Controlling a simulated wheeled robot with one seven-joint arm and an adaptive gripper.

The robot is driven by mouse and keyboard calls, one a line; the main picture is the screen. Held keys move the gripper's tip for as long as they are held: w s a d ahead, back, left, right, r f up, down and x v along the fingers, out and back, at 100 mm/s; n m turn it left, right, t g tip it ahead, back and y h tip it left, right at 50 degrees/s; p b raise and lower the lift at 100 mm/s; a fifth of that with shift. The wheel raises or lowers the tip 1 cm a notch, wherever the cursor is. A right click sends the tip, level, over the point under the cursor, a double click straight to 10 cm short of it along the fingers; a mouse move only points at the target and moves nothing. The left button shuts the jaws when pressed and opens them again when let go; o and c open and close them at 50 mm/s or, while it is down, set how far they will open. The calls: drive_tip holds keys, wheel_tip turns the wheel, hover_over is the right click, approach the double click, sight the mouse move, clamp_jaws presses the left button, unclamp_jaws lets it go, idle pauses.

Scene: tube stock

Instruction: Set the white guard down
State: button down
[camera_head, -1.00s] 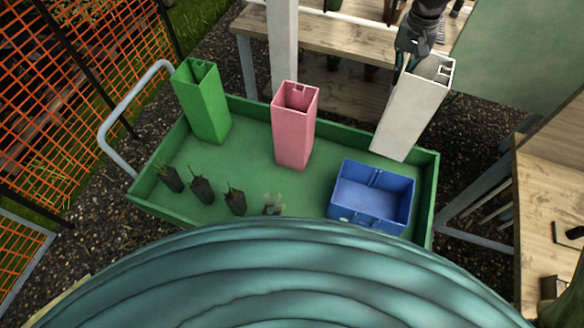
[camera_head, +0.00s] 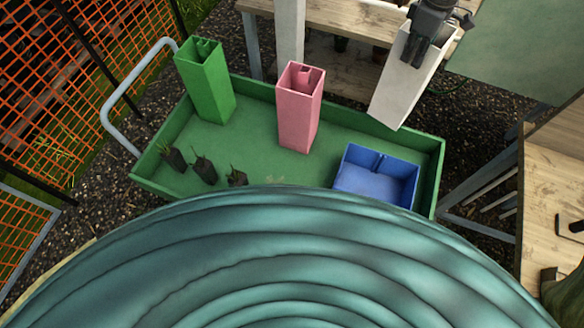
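The white guard (camera_head: 403,88) is a tall, square, hollow tube at the back right of the green tray (camera_head: 250,88). It leans in the picture, with its top to the upper right. Its lower end overlaps the tray's back rim and seems to hang above it. My gripper (camera_head: 416,60) is at the guard's upper end, with dark fingers over its near wall, and appears shut on it. The gripper hides most of the guard's top opening.
A green guard (camera_head: 207,85) and a pink guard (camera_head: 298,115) stand in the tray. A blue crate (camera_head: 375,180) is at its right end, and several potted seedlings (camera_head: 204,168) are at the front left. Wooden benches are behind and at right (camera_head: 555,180).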

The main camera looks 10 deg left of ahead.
sight(395, 107)
drive_tip(key=n, duration=0.6)
drive_tip(key=shift+s+d, duration=0.1)
drive_tip(key=shift+s, duration=0.1)
drive_tip(key=n, duration=1)
drive_tip(key=s+n, duration=0.1)
drive_tip(key=n, duration=0.4)
drive_tip(key=shift+s+d+r+n, duration=0.1)
drive_tip(key=shift+d+r+n, duration=0.1)
drive_tip(key=shift+d+n, duration=0.1)
drive_tip(key=shift+f, duration=0.15)
wheel_tip(395, 107, down, 18)
drive_tip(key=p, duration=0.5)
drive_tip(key=shift+a, duration=0.1)
